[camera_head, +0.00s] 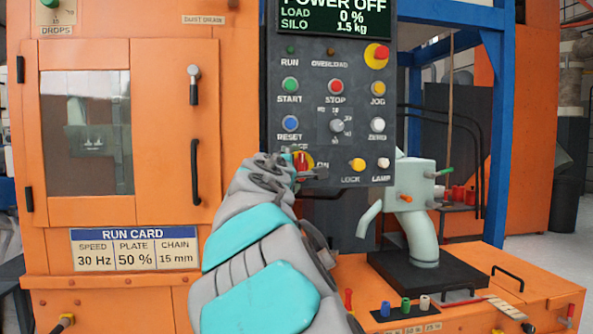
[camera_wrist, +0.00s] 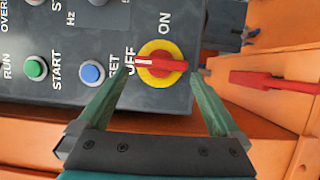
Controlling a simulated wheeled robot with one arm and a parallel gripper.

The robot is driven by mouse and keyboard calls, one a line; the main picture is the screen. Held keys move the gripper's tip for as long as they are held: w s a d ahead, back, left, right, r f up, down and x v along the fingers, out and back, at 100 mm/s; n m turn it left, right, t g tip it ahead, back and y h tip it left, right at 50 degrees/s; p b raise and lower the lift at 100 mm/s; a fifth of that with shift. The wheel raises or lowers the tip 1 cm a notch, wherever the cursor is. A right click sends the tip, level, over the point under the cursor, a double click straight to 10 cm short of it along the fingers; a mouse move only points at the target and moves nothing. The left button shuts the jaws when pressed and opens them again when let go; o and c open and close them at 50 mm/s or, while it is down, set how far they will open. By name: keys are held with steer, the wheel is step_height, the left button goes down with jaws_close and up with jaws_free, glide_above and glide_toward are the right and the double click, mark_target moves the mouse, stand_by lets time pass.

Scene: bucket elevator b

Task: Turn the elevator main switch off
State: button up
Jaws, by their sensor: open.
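The main switch (camera_wrist: 163,65) is a red handle on a yellow round plate at the panel's lower edge. In the wrist view its white-marked end points at the OFF label; the ON label is a quarter turn away. The switch also shows in the head view (camera_head: 302,162), its handle upright beneath OFF and partly hidden by my arm. My gripper (camera_wrist: 161,75) is open, its green fingertips at either end of the handle and nothing held. I cannot tell whether they touch it. The display (camera_head: 335,18) reads POWER OFF, load 0 %, silo 1.5 kg.
The dark control panel (camera_head: 335,110) carries several buttons near the switch, including blue RESET (camera_head: 290,123) and yellow LOCK (camera_head: 357,164). A red lever (camera_wrist: 275,80) stands right of my gripper in the wrist view. A pale spouted fitting (camera_head: 422,215) stands right of my arm.

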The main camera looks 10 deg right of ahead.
steer(key=v, duration=0.5)
steer(key=shift+s+a+f, duration=0.1)
steer(key=shift+s+f, duration=0.05)
steer(key=shift+s, duration=0.15)
